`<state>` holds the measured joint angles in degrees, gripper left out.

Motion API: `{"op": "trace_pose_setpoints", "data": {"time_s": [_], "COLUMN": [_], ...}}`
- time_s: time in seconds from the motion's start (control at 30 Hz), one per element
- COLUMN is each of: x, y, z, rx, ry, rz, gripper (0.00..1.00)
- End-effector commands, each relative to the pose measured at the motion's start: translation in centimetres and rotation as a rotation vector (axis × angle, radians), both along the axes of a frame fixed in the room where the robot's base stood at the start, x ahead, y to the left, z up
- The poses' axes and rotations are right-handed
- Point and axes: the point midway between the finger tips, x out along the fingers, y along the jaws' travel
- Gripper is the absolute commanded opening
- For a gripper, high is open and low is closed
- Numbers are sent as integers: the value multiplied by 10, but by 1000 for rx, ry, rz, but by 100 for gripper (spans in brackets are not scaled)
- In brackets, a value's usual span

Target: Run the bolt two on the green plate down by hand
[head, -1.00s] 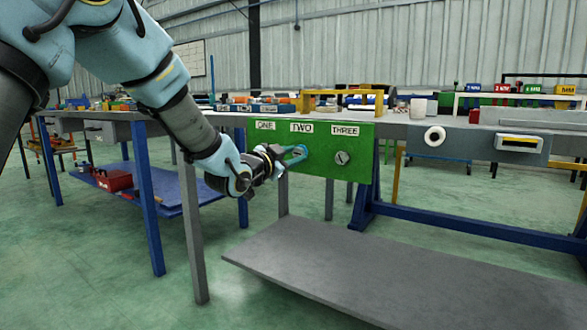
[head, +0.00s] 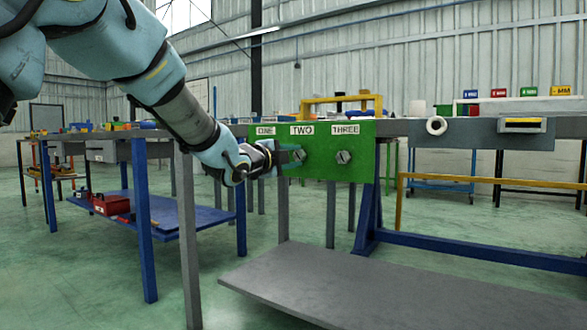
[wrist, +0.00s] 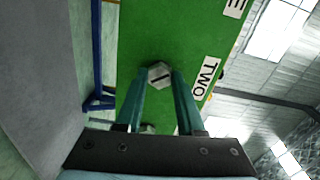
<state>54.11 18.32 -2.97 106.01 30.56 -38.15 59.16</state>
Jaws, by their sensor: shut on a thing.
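The green plate (head: 325,167) hangs upright at the bench's front, with labels ONE, TWO and THREE. The hex-headed, slotted bolt two (head: 299,155) is under the TWO label. It also shows in the wrist view (wrist: 159,76), between my fingertips. My gripper (head: 290,155) comes from the left and is shut on that bolt's head; its teal fingers (wrist: 160,84) lie along two sides. The bolt's shank is hidden. Bolt three (head: 344,157) is to the right, untouched. Bolt one is hidden in the head view; a bolt head (wrist: 147,128) shows partly between the finger bases in the wrist view.
A grey lower shelf (head: 330,280) lies below the plate. A grey panel (head: 465,132) with a white ring (head: 436,126) is at the right. A yellow frame (head: 341,104) stands on the bench above the plate. Blue bench legs stand at both sides.

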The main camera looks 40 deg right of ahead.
Motion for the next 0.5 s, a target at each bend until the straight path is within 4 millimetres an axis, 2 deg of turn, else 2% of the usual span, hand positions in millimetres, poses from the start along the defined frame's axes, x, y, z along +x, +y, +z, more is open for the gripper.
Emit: {"op": "trace_pose_setpoints", "data": {"time_s": [0.03,0.5], "x": [-1,-1], "y": [0,0], "z": [-6,-3], "rx": [12,37], "ry": [-23,-115], "rz": [-2,-2], "gripper": [0,0]}}
